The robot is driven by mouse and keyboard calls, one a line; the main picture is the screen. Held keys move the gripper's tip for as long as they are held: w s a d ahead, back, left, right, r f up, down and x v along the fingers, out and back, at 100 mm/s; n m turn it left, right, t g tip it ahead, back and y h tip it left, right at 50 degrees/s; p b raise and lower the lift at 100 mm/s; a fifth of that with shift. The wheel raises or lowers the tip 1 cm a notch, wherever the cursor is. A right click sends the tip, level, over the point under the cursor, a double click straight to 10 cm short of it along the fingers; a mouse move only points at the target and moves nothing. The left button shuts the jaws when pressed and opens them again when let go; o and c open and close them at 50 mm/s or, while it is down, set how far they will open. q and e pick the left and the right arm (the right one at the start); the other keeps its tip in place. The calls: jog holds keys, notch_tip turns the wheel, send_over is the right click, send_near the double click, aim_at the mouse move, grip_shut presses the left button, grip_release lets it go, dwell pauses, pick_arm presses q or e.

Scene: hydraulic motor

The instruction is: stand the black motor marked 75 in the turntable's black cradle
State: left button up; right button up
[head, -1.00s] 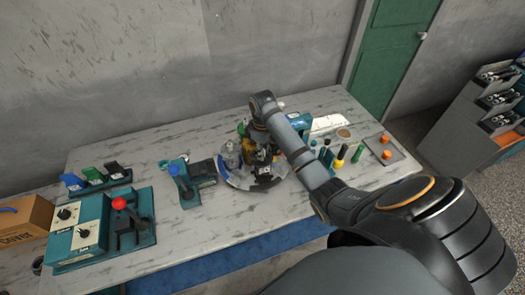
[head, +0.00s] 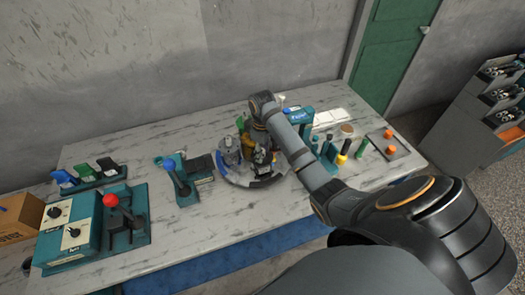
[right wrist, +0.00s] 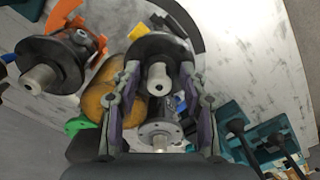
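In the right wrist view a black motor (right wrist: 156,47) with a round flange and pale shaft lies between the fingers of my right gripper (right wrist: 159,70). The fingers flank it; whether they press on it is unclear. No mark 75 is readable. A second black motor (right wrist: 45,50) stands at the upper left beside an orange piece (right wrist: 64,20). A grey bolted flange with a shaft (right wrist: 160,131) shows lower between the fingers. In the head view my right gripper (head: 261,142) points down over the round turntable (head: 238,177). The black cradle cannot be made out. My left gripper is not in view.
A grey motor (head: 230,151) stands on the turntable's left. A blue-handled lever unit (head: 180,180) is left of it, then a red-knobbed control box (head: 80,235). Several coloured cylinders (head: 343,152) and a button plate (head: 388,143) stand right. The front middle of the table is bare.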

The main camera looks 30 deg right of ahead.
jog(key=shift+r, duration=0.35)
notch_tip(320, 180, up, 4)
jog(key=shift+r+p, duration=0.25)
jog(key=shift+p, duration=0.25)
notch_tip(320, 180, up, 7)
jog(key=p, duration=0.6)
jog(key=shift+p, duration=0.35)
